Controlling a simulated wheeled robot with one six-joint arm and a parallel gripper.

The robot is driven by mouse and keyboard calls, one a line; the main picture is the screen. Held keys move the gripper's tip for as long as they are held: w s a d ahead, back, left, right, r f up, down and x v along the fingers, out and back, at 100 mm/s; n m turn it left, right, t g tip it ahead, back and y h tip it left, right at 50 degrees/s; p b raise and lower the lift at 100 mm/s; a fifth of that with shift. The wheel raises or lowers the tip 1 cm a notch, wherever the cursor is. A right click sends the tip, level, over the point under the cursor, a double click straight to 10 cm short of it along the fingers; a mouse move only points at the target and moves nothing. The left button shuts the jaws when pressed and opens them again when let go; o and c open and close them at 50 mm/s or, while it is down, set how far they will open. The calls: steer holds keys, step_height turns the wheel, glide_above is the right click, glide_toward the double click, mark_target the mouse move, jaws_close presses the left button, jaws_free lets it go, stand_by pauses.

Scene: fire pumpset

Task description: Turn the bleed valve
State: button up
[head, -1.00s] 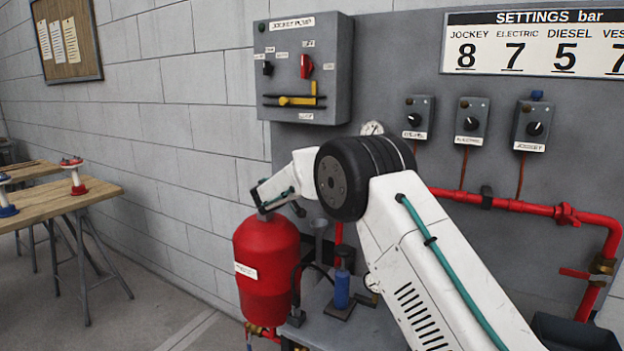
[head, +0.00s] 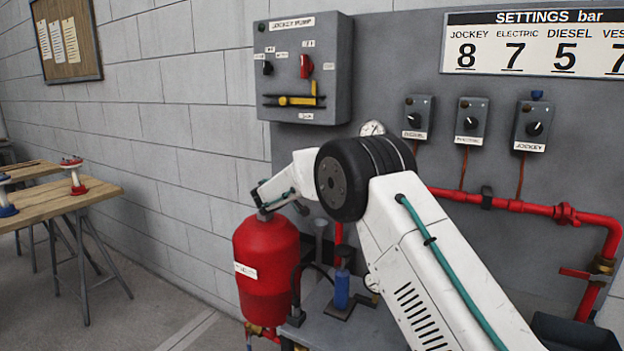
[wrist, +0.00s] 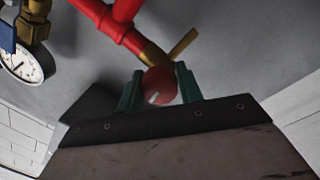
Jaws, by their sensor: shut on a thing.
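In the wrist view a round red knob (wrist: 160,86) with a pale mark on its face sits at the end of a brass fitting on a red pipe. I take this knob for the bleed valve. My gripper (wrist: 159,88) has its two green fingers on either side of the knob, shut on it. In the head view my arm reaches down behind and hides the gripper and the knob.
A red vessel (head: 266,262) stands left of my arm, with a blue cylinder (head: 341,289) beside it. A red pipe (head: 520,205) runs along the grey panel at the right. In the wrist view a pressure gauge (wrist: 22,62) is at upper left.

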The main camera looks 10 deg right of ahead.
steer(key=n, duration=0.7)
steer(key=shift+t, duration=0.4)
steer(key=n, duration=0.4)
steer(key=shift+r+n+t+y, duration=0.1)
steer(key=shift+n+t+y, duration=0.3)
steer(key=shift+n, duration=1.7)
steer(key=o, duration=1)
steer(key=v, duration=0.7)
steer(key=shift+s+a, duration=0.25)
steer(key=shift+s, duration=0.05)
